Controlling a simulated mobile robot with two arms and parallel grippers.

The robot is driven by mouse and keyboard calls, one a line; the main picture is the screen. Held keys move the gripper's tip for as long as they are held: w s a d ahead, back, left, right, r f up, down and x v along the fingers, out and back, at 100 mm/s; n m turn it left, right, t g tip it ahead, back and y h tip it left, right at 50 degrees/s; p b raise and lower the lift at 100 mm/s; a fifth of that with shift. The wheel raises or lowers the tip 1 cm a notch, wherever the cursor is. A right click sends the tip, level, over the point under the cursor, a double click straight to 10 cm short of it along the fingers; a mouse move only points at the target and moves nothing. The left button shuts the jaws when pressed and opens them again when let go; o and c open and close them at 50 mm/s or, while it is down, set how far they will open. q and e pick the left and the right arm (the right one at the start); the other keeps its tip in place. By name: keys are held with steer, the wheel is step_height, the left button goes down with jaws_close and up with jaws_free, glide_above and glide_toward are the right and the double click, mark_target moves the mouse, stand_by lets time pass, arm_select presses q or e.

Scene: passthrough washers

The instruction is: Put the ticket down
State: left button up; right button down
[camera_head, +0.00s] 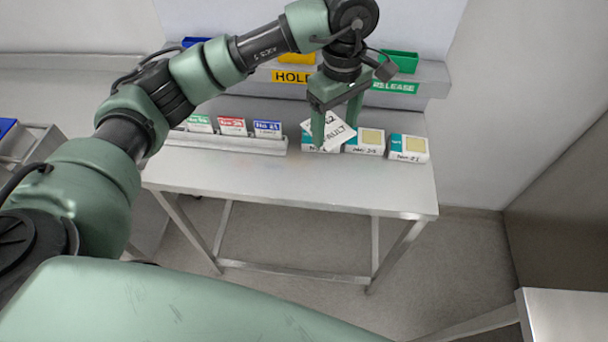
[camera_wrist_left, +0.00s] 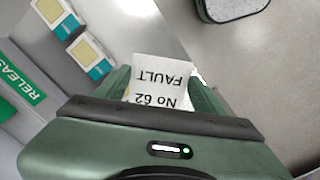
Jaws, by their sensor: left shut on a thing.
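The ticket (camera_head: 336,135) is a white card with black print. In the left wrist view the ticket (camera_wrist_left: 160,80) reads "No 62 FAULT" upside down. My left gripper (camera_head: 337,125) points down at the back right of the metal table (camera_head: 260,180) and is shut on the ticket. The ticket is tilted and covers part of the leftmost white and teal box (camera_head: 308,140). I cannot tell whether it touches that box. My right gripper is not in view.
A rack (camera_head: 225,142) with green, red and blue labelled cards stands left of the gripper. Two more boxes (camera_head: 365,143) (camera_head: 408,148) stand to the right. Behind are a HOLD sign (camera_head: 291,76) and a RELEASE sign (camera_head: 395,87) on a shelf with bins. The table's front is clear.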

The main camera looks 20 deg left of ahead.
arm_select(q)
steer(key=p, duration=0.4)
glide_above(328, 185)
step_height(328, 185, down, 14)
steer(key=shift+r, duration=0.1)
step_height(328, 185, down, 5)
steer(key=shift+f+p, duration=0.1)
steer(key=shift+p, duration=0.3)
steer(key=o, duration=0.9)
steer(key=shift+f, duration=0.1)
steer(key=o, duration=0.4)
